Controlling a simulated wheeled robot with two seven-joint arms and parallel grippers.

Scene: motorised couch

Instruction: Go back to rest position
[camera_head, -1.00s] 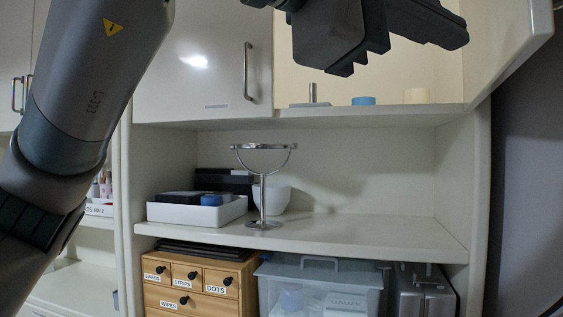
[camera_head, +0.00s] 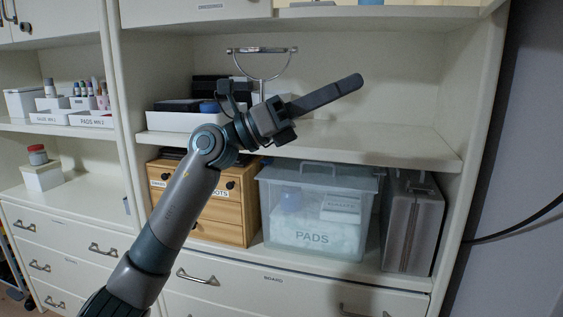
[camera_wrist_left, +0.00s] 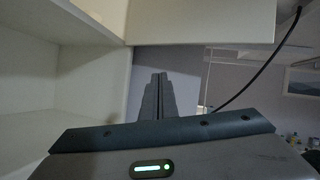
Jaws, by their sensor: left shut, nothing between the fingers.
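My left arm comes in from the lower left in the head view and reaches up across the cabinet. Its gripper (camera_head: 345,90) points right and slightly up, in front of the open shelf. The left gripper is shut and empty; in the left wrist view its fingers (camera_wrist_left: 159,84) are pressed together, pointing away past the cabinet's edge. My right gripper does not show in either view.
The shelf (camera_head: 385,150) holds a metal ring stand (camera_head: 262,52) and a white tray (camera_head: 170,122). Below stand a wooden drawer box (camera_head: 215,215), a clear PADS bin (camera_head: 312,215) and a grey case (camera_head: 412,225). A cable (camera_head: 520,222) runs at the right.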

